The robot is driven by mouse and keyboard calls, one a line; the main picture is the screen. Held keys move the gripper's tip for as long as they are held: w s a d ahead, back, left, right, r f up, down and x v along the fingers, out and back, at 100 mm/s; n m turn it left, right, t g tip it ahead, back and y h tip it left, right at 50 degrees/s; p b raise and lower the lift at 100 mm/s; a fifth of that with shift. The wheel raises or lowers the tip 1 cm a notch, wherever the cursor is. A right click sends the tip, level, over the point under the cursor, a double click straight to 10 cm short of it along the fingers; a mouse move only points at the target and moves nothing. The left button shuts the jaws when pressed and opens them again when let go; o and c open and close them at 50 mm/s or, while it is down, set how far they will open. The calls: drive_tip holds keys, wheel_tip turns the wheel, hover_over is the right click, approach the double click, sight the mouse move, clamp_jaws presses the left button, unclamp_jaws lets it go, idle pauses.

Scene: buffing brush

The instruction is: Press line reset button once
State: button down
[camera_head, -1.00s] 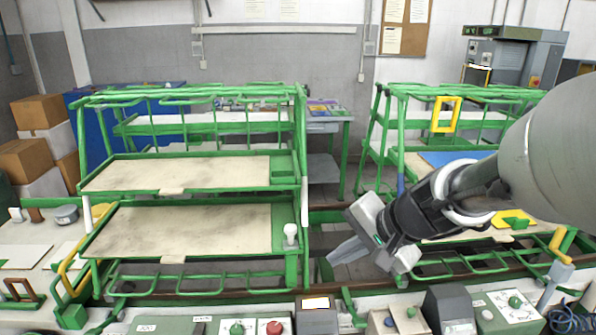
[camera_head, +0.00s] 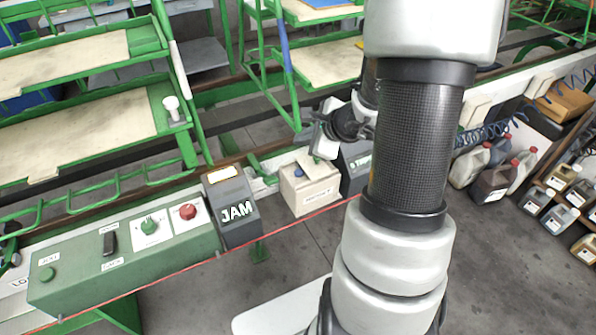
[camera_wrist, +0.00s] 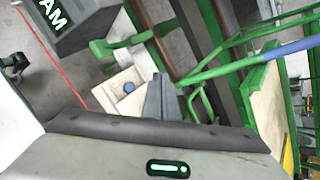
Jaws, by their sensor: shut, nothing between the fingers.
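A beige control box (camera_head: 311,188) with a small button (camera_head: 298,172) on top stands on the line's front rail. In the wrist view this box (camera_wrist: 117,100) shows a round blue button (camera_wrist: 129,87). The label on its front is too small to read, so I cannot confirm it is the line reset. My gripper (camera_head: 320,154) is shut and empty, just behind and above the box, partly hidden by my arm. In the wrist view my gripper's grey fingers (camera_wrist: 160,84) point beside the box, right of the blue button. Contact does not show.
A dark box marked JAM (camera_head: 232,210) stands left of the beige box. Further left is a green panel (camera_head: 130,255) with green and red knobs. Another dark box (camera_head: 356,165) is close on the right. A red line crosses in front. Jugs (camera_head: 495,180) stand at right.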

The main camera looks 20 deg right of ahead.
drive_tip(key=b, duration=0.6)
hover_over(302, 175)
wheel_tip(302, 175, down, 8)
drive_tip(key=shift+r, duration=0.15)
drive_tip(key=shift+f+b, duration=0.55)
drive_tip(key=shift+f, duration=0.1)
idle(1.3)
drive_tip(key=shift+f+b, duration=0.35)
drive_tip(key=shift+b, duration=0.3)
drive_tip(key=shift+f+b, duration=0.3)
drive_tip(key=shift+b, duration=0.1)
idle(0.3)
drive_tip(key=shift+s+a+f+b, duration=0.1)
drive_tip(key=shift+s+f+b, duration=0.05)
drive_tip(key=shift+f+b, duration=0.3)
idle(0.4)
drive_tip(key=shift+r, duration=0.1)
drive_tip(key=shift+r+p, duration=0.75)
drive_tip(key=shift+r, duration=0.35)
